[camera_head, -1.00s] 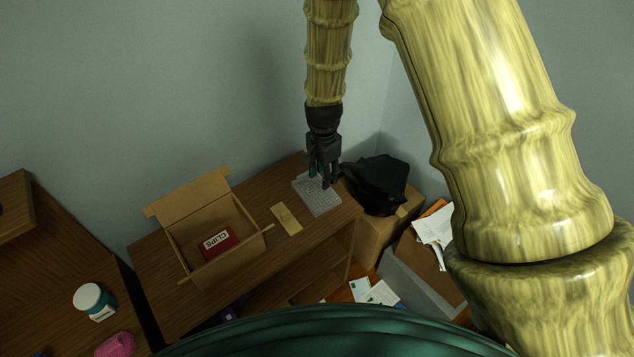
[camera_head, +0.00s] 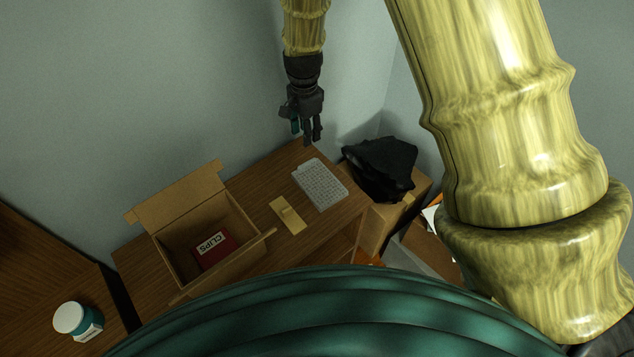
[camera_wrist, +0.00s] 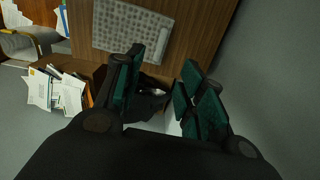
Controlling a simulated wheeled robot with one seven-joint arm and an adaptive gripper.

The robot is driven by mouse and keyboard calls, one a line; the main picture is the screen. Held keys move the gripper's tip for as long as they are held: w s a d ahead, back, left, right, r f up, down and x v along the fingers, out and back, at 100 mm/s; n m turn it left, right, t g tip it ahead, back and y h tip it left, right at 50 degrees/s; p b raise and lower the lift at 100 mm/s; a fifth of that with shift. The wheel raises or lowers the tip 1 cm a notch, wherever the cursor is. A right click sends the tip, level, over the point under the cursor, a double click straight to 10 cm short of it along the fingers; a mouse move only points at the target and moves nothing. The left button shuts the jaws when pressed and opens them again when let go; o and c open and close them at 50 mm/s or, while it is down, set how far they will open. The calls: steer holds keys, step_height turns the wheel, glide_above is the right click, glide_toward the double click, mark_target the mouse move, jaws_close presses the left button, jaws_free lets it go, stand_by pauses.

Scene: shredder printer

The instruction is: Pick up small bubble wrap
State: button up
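The small bubble wrap (camera_head: 320,184) is a flat, pale grey dotted sheet lying on the right end of the brown wooden cabinet top. In the wrist view the bubble wrap (camera_wrist: 128,28) shows at the top, beyond the fingers. My gripper (camera_head: 306,137) hangs above the far edge of the cabinet top, behind and a little left of the sheet in the head view, apart from it. In the wrist view my gripper (camera_wrist: 160,75) has its green-padded fingers spread, with nothing between them.
An open cardboard box (camera_head: 163,250) holding a red clips box (camera_head: 213,249) stands left on the cabinet. A tan flat packet (camera_head: 286,215) lies beside the wrap. A black bag (camera_head: 382,168) sits on a carton (camera_head: 405,207) at right. The wall is close behind.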

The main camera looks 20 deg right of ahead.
steer(key=shift+f+b, duration=0.85)
steer(key=shift+f, duration=0.7)
steer(key=p, duration=0.2)
glide_above(307, 162)
steer(key=shift+w+f, duration=0.2)
steer(key=shift+f, duration=2.3)
steer(key=shift+s+f+p, duration=0.25)
steer(key=shift+f+p, duration=0.25)
steer(key=shift+f, duration=0.4)
steer(key=shift+f+p, duration=0.65)
steer(key=shift+f, duration=1.15)
jaws_close()
